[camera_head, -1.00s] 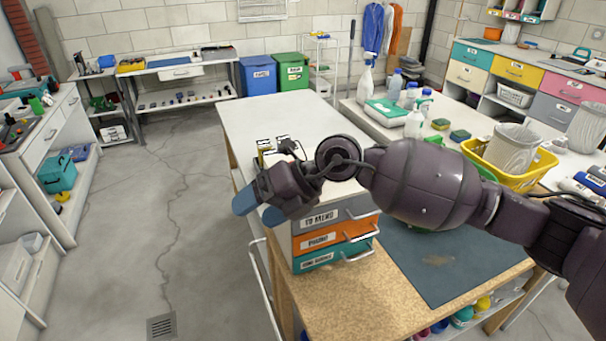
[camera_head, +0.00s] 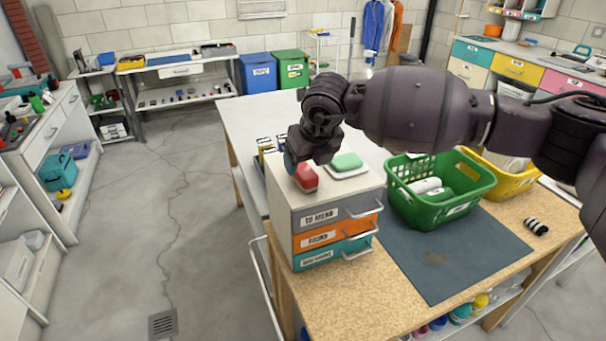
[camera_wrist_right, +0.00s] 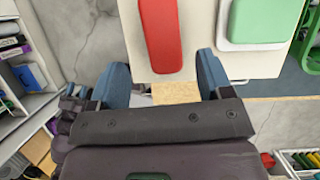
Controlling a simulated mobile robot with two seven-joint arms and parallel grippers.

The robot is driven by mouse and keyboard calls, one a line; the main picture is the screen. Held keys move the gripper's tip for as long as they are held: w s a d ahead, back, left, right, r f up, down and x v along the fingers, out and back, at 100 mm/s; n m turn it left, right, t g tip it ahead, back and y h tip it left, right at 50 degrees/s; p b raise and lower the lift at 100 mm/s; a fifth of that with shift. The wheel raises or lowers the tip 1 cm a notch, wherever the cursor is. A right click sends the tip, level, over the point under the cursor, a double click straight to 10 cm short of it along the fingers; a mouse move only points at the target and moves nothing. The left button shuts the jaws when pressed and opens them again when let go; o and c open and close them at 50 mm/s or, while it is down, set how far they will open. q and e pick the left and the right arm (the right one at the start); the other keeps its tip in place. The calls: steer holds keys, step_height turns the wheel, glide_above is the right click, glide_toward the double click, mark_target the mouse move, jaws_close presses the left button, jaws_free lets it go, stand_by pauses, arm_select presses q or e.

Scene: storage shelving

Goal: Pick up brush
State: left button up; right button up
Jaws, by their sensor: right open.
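A red brush-like block (camera_head: 306,179) with a pale lower edge lies on top of the small drawer unit (camera_head: 317,196), near its left side. The wrist view shows it as a long red piece (camera_wrist_right: 161,34) on the white top. My right gripper (camera_head: 300,160) is just above and behind it, pointing down. In the wrist view its two blue fingers (camera_wrist_right: 163,78) are spread apart with nothing between the tips, and the red piece lies just beyond them, lined up with the gap. My left gripper is not in view.
A green block on a white dish (camera_head: 347,163) sits right of the red one. A green basket (camera_head: 432,205) with white rolls stands right of the drawer unit, before a yellow basket (camera_head: 528,181). A striped item (camera_head: 536,227) lies at the right. The dark mat (camera_head: 455,262) is mostly clear.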

mark_target(306, 171)
steer(key=shift+p+x, duration=0.3)
steer(key=shift+x, duration=2.5)
steer(key=shift+w+d, duration=0.1)
steer(key=shift+d, duration=0.1)
steer(key=c, duration=1)
